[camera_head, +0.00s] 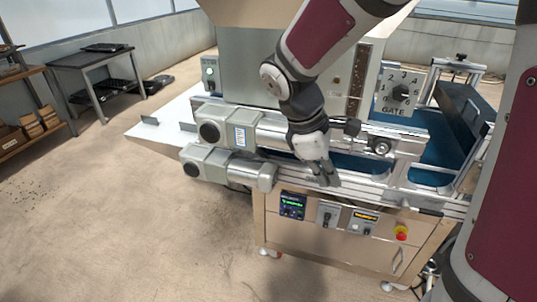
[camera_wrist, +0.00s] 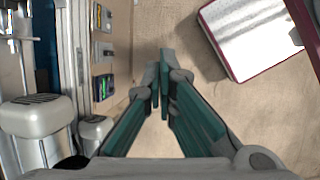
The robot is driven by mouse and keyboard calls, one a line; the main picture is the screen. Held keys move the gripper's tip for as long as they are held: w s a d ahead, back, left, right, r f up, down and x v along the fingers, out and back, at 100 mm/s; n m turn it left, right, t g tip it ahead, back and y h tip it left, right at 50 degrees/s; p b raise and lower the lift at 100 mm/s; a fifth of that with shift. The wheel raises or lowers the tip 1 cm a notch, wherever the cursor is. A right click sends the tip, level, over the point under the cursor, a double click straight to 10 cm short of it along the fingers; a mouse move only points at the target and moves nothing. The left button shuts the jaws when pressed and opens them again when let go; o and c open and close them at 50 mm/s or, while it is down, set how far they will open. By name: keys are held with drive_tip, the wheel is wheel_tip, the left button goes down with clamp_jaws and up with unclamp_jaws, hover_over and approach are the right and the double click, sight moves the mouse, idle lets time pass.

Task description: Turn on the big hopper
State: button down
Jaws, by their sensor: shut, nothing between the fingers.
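The big hopper (camera_head: 245,12) is a beige bin at the top of the head view, cut off by the frame edge, above a grey-green housing. A small panel with a green light (camera_head: 210,72) is on the housing's left side. A dial marked GATE (camera_head: 401,91) is on its right. The front cabinet carries a green display (camera_head: 292,205), a dark-knobbed switch (camera_head: 327,215) and an amber display (camera_head: 366,217). My gripper (camera_head: 329,178) is shut and empty, in front of the conveyor rail, above the cabinet panel. In the wrist view, my fingers (camera_wrist: 160,75) point past the panel, apart from it.
A red emergency-stop button (camera_head: 401,232) sits right of the amber display. Two grey motors (camera_head: 212,130) stick out at the left of the conveyor. A dark table (camera_head: 92,60) and a shelf (camera_head: 30,100) stand far left. The floor in front is clear.

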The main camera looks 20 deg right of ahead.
drive_tip(key=w+d+f+n+t+h+b, duration=0.1)
drive_tip(key=w+f+n+h+b, duration=0.3)
drive_tip(key=f, duration=1.5)
drive_tip(key=w+d+f+n+t+h+b, duration=0.1)
drive_tip(key=w+d+f+n+h+b, duration=0.2)
drive_tip(key=w+f+n+b, duration=0.4)
drive_tip(key=w+d+f+n+t+h+b, duration=0.2)
drive_tip(key=w+f+n+h+b, duration=0.3)
drive_tip(key=f, duration=2.6)
drive_tip(key=w+n+b, duration=0.1)
drive_tip(key=n+b, duration=0.4)
drive_tip(key=n, duration=0.7)
drive_tip(key=shift+w, duration=0.25)
drive_tip(key=b, duration=0.2)
approach(326, 225)
drive_tip(key=s+d+f, duration=0.2)
drive_tip(key=s+d, duration=0.2)
drive_tip(key=d, duration=0.1)
drive_tip(key=shift+w+d+f+b, duration=0.2)
drive_tip(key=shift+w+d, duration=0.2)
drive_tip(key=shift+w, duration=0.35)
drive_tip(key=shift+w+d+f+b, duration=0.15)
drive_tip(key=shift+w+d, duration=0.3)
drive_tip(key=shift+w, duration=0.3)
